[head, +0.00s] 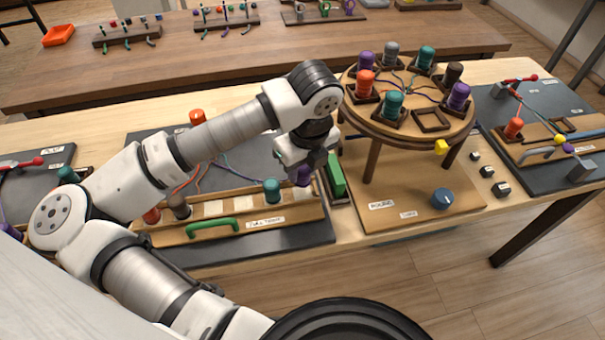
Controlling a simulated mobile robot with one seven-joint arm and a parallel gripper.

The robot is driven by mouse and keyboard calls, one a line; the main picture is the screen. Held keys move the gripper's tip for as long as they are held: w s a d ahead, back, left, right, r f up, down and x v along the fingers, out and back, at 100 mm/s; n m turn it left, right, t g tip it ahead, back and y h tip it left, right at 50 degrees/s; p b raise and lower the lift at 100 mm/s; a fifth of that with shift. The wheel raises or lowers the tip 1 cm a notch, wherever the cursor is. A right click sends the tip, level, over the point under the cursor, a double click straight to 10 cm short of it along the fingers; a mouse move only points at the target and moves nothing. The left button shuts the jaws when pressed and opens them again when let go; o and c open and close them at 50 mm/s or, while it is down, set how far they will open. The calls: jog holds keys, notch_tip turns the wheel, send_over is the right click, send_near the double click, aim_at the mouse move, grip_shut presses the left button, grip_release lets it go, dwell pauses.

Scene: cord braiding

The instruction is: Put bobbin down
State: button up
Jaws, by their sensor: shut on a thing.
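My gripper (305,168) is shut on a purple bobbin (304,178) at the right end of a long wooden rack (255,225). The bobbin looks upright; I cannot tell whether its base touches the rack. A teal bobbin (272,190) stands in the rack just left of it. A brown bobbin (179,206) and an orange bobbin (152,215) stand at the rack's left end, with pale empty places between. Cords run over the dark board (290,238) behind the rack, partly hidden by my arm.
A round raised stand (408,130) on the right carries several bobbins in square holders, with one empty holder (431,121) at its front. A green block (336,175) lies between rack and stand. A green handle (212,227) is on the rack's front. Another dark board (550,95) lies far right.

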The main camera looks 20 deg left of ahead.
aim_at(303, 177)
notch_tip(303, 177, down, 4)
jog(key=shift+r, duration=0.25)
jog(key=shift+f+b, duration=0.4)
jog(key=shift+b, duration=0.05)
jog(key=o, duration=1)
jog(key=shift+r, duration=0.1)
jog(key=shift+r+p, duration=0.5)
jog(key=shift+p, duration=0.3)
jog(key=r, duration=0.4)
jog(key=d+r+b, duration=0.1)
jog(key=r, duration=0.2)
jog(key=s+r+b, duration=0.1)
jog(key=r, duration=0.3)
jog(key=shift+d+r, duration=0.25)
jog(key=shift+r, duration=0.05)
